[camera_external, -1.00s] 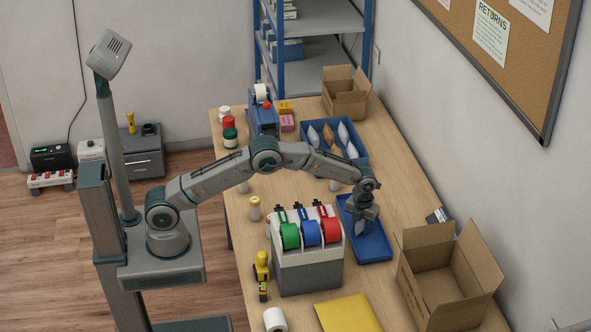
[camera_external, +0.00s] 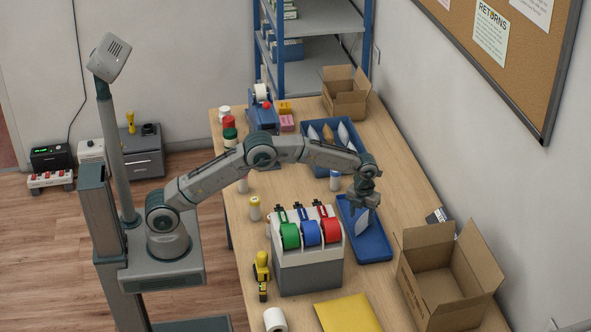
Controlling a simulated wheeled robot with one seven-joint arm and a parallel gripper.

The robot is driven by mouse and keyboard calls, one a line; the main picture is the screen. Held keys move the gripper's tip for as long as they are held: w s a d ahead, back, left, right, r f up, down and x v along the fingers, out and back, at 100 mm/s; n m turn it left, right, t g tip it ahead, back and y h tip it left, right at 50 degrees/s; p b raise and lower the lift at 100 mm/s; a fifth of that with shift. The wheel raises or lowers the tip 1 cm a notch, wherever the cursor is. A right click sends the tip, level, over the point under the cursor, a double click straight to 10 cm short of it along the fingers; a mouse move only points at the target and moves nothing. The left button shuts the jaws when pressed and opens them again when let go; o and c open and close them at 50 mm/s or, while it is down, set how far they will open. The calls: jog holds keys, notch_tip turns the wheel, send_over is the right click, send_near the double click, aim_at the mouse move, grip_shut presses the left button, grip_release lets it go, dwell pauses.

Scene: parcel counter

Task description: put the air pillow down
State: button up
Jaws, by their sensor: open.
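The air pillow (camera_external: 362,224) is a small pale pouch lying in the shallow blue tray (camera_external: 376,249), which is on the table right of the tape dispenser. My gripper (camera_external: 365,207) is above the tray's far part, just over the air pillow. Its jaws are open and hold nothing. The gripper hides part of the tray's far end and may cover the pillow's upper tip.
A dispenser (camera_external: 308,268) with green, blue and red tape rolls stands close left of the tray. An open carton (camera_external: 440,285) is to the right. A blue bin (camera_external: 335,150) holding several pouches is behind. A yellow envelope (camera_external: 347,314) lies in front.

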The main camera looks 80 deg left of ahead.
notch_tip(320, 180, up, 6)
jog(key=shift+r+b, duration=0.25)
jog(key=shift+b, duration=0.05)
jog(key=s+a+r+n+t, duration=0.1)
jog(key=s+r+n, duration=0.6)
jog(key=s, duration=0.3)
jog(key=s+r+n+t, duration=0.1)
jog(key=s+r+n, duration=0.55)
jog(key=s, duration=0.25)
jog(key=s+f+n, duration=0.2)
jog(key=s+n, duration=0.5)
jog(key=s, duration=0.5)
jog(key=s+a+f+n+t, duration=0.1)
jog(key=s+n, duration=0.5)
jog(key=s, duration=0.6)
jog(key=shift+s+a+f+n+t, duration=0.3)
jog(key=shift+f+n, duration=0.05)
jog(key=shift+f, duration=0.15)
